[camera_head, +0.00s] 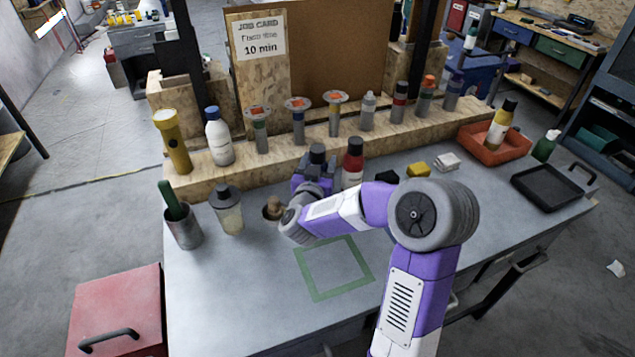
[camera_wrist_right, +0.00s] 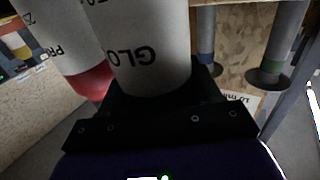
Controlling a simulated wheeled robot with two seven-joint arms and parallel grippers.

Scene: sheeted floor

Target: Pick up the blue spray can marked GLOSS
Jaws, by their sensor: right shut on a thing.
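My right gripper (camera_head: 315,174) reaches in over the table and is shut on a can with a dark cap (camera_head: 317,150). In the right wrist view the held can (camera_wrist_right: 148,45) sits between the black jaws (camera_wrist_right: 155,100). Its visible body looks pale grey, with the letters "GLO" upside down; the rest of the word is out of sight. No blue shows on that part. My wrist hides the can's lower body in the head view, so I cannot tell if it touches the table. My left gripper is not in view.
A red-topped can (camera_head: 353,163) marked "PR" stands close beside the held one. A wooden ledge (camera_head: 285,156) with several bottles and holders runs behind. A green taped square (camera_head: 335,268) lies empty in front.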

